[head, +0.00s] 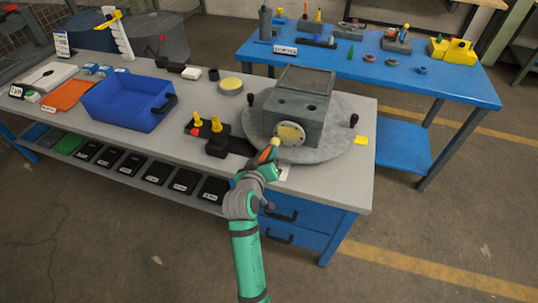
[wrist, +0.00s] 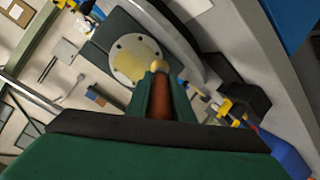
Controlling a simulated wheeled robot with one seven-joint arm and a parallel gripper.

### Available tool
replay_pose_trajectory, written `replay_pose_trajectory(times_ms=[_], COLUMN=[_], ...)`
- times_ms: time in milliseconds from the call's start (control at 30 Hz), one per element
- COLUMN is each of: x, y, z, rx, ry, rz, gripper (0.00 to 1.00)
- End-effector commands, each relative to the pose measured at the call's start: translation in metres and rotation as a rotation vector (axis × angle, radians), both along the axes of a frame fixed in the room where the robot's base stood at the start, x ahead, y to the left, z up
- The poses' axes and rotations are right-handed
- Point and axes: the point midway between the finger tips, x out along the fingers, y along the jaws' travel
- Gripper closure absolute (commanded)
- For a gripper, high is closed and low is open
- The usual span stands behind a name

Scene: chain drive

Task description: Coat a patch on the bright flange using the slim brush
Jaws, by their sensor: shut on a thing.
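The bright flange (head: 290,134) is a pale round disc with bolt holes on the front of the grey gearbox block (head: 298,103). In the wrist view the flange (wrist: 122,50) shows a yellowish patch on its face. My gripper (head: 265,162) is shut on the slim brush (head: 270,150), just in front of the flange. In the wrist view the brush (wrist: 161,100) has a red-brown handle between the green fingers and a rounded yellow tip. The tip overlaps the flange's lower right rim; whether it touches cannot be told.
The block stands on a round grey plate (head: 330,150) with black knobs. A dark holder (head: 217,147) with yellow-topped pieces stands to the left, beside a blue bin (head: 128,108). A yellow disc (head: 231,85) lies behind. A blue table (head: 455,90) stands at the back right.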

Motion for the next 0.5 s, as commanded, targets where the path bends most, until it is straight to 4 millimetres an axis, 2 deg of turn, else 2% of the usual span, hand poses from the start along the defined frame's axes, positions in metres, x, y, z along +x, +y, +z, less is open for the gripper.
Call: replay_pose_trajectory(times_ms=[500], x=[0.0016], y=[-0.0048], z=[0.0004], rx=[0.000], ry=[0.000], rz=[-0.006], gripper=[1.00])
